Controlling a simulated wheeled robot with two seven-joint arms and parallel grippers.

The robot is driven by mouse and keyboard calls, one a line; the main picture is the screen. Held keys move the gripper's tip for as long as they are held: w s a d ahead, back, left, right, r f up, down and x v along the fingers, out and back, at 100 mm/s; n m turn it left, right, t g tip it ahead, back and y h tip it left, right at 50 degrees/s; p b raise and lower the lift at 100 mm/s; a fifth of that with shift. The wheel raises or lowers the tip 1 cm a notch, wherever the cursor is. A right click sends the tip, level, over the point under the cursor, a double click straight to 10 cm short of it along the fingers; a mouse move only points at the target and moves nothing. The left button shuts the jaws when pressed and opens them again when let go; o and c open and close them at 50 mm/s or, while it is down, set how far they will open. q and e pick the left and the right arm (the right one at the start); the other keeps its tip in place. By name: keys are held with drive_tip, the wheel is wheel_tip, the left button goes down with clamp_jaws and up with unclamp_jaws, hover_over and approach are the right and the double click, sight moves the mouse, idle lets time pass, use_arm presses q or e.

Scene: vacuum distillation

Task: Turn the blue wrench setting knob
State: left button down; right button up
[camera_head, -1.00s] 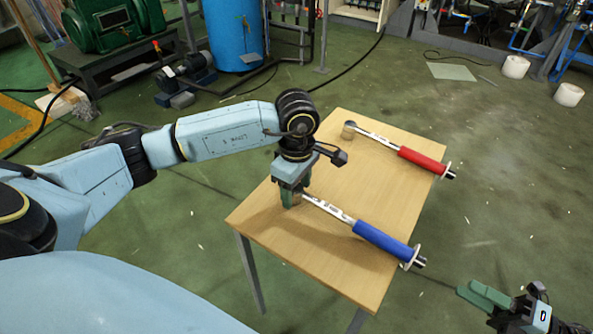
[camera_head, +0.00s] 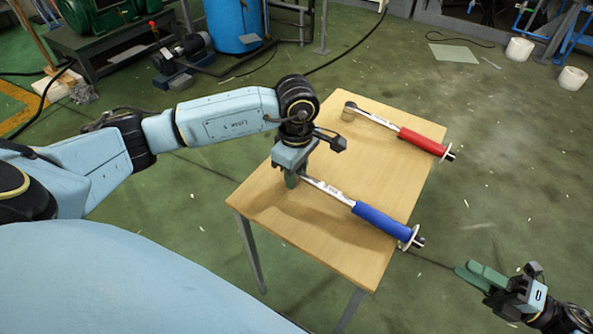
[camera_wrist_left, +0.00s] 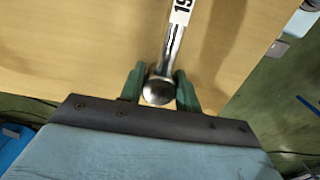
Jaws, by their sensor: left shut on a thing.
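The blue-handled torque wrench (camera_head: 381,223) lies across the near part of the wooden table, its handle end reaching the right edge. A pale disc and the dark setting knob (camera_head: 419,242) are at that end. My left gripper (camera_head: 290,180) points down at the wrench's other end. In the left wrist view its green fingers (camera_wrist_left: 159,92) are shut on either side of the round metal wrench head (camera_wrist_left: 158,91). Whether the wrench touches the tabletop is unclear. My right gripper (camera_head: 482,272) is off the table's right side, apart from the knob; its finger gap is unclear.
A red-handled wrench (camera_head: 422,142) lies at the far side of the wooden table (camera_head: 350,250). A blue barrel (camera_head: 235,25) and a pump (camera_head: 185,55) stand on the floor beyond. Floor right of the table is largely clear.

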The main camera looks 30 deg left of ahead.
sight(417, 241)
use_arm(q)
drive_tip(key=c, duration=1.7)
unclamp_jaws()
clamp_jaws()
use_arm(e)
drive_tip(key=shift+o, duration=0.8)
drive_tip(key=a+r+m+t+h, duration=0.1)
drive_tip(key=a+m+t, duration=0.2)
drive_tip(key=a+m, duration=0.6)
drive_tip(key=m, duration=0.2)
drive_tip(key=shift+s+a+m, duration=0.2)
drive_tip(key=shift+m, duration=0.1)
drive_tip(key=shift+c, duration=0.4)
clamp_jaws()
